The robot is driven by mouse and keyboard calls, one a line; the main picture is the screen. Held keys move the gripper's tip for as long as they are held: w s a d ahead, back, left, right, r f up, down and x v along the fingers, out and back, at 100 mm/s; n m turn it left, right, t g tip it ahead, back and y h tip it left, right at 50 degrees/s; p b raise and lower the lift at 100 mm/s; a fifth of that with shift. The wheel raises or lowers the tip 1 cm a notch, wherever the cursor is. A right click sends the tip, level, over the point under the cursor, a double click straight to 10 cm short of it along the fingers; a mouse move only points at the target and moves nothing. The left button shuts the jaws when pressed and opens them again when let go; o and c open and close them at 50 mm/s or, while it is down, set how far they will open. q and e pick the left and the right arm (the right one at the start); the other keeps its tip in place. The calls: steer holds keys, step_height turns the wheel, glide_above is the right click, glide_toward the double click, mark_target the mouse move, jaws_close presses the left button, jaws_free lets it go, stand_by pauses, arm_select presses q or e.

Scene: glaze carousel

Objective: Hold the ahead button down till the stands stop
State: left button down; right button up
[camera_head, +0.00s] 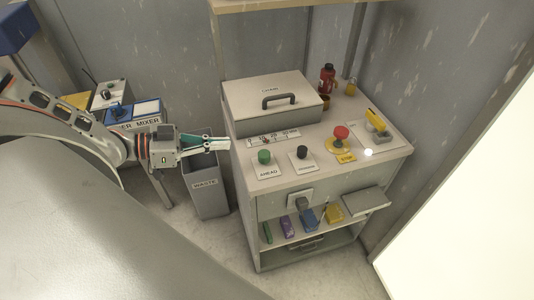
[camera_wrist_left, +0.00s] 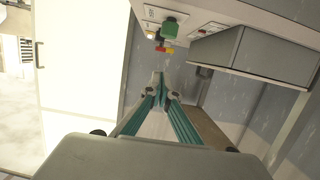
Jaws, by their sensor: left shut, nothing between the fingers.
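The green ahead button (camera_head: 264,156) stands on a white plate lettered AHEAD, at the front left of the grey cabinet top. In the left wrist view a green button (camera_wrist_left: 170,28) shows at the top, beyond the fingertips. My left gripper (camera_head: 226,144) is shut and empty at the cabinet's left edge, left of the green button and apart from it. In the left wrist view its teal-sided fingers (camera_wrist_left: 160,77) meet at the tips. My right gripper is not in view. I cannot make out any turning stands in either view.
A black button (camera_head: 302,152) is right of the green one, then a red mushroom button (camera_head: 341,132) on yellow. A lidded grey box (camera_head: 275,102) stands behind. A grey waste bin (camera_head: 207,186) is below my left gripper. A drawer-like flap (camera_head: 366,201) juts out in front.

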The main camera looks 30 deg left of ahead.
arm_select(q)
steer(key=shift+a, duration=0.1)
stand_by(0.3)
steer(key=b, duration=0.6)
glide_above(264, 157)
steer(key=s+a, duration=0.1)
steer(key=a, duration=0.1)
steer(key=f, duration=0.3)
steer(key=shift+s+a, duration=0.15)
steer(key=shift+s, duration=0.05)
steer(key=shift+w+d+f+b, duration=0.1)
steer(key=shift+f+b, duration=0.25)
steer(key=shift+f, duration=0.15)
steer(key=shift+w+d+f+b, duration=0.1)
steer(key=shift+f+b, duration=0.2)
steer(key=shift+f, duration=0.2)
steer(key=shift+f+b, duration=0.4)
steer(key=shift+f, duration=0.3)
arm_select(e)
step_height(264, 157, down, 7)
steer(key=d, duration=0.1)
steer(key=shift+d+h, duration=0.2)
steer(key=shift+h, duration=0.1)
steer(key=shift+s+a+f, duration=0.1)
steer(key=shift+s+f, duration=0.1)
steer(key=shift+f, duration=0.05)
